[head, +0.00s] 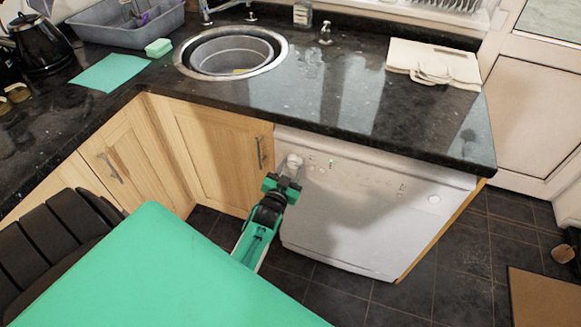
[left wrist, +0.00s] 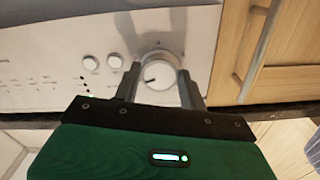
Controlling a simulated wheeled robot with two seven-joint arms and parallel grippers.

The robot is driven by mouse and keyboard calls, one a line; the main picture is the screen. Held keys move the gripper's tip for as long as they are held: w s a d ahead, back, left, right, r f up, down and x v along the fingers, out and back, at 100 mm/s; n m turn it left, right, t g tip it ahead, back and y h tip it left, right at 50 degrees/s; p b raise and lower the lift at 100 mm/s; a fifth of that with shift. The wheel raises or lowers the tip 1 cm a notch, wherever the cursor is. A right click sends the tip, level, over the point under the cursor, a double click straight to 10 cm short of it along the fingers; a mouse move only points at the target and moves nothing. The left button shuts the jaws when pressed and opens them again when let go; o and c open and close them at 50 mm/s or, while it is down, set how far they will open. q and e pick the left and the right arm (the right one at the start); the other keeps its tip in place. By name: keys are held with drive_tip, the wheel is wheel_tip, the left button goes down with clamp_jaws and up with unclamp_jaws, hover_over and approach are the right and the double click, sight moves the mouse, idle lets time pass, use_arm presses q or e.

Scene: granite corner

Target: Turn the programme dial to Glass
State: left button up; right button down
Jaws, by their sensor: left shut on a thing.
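The white dishwasher (head: 350,215) stands under the black granite worktop. Its round programme dial (head: 293,162) is at the upper left of the front panel. In the left wrist view the dial (left wrist: 158,74) has a short dark pointer mark at its left side, and the labels around it are too small to read. My left gripper (head: 288,177) is at the dial, and in the left wrist view its two fingers (left wrist: 158,82) are on either side of the dial, shut on it. My right gripper is not in view.
Two round buttons (left wrist: 102,62) and small lights are beside the dial. A wooden cupboard door with a metal handle (head: 261,153) is just left of the dishwasher. A round sink (head: 232,52) and folded cloth (head: 433,62) are on the worktop above.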

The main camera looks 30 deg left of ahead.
use_arm(q)
drive_tip(key=shift+n, duration=0.9)
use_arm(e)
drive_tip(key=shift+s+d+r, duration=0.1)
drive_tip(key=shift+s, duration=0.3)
use_arm(q)
drive_tip(key=shift+f+p, duration=0.1)
drive_tip(key=shift+p, duration=0.2)
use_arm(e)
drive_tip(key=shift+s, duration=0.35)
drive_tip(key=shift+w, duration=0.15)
use_arm(q)
drive_tip(key=o, duration=1)
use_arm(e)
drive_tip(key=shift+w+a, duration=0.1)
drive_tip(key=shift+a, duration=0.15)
use_arm(q)
drive_tip(key=shift+s, duration=0.1)
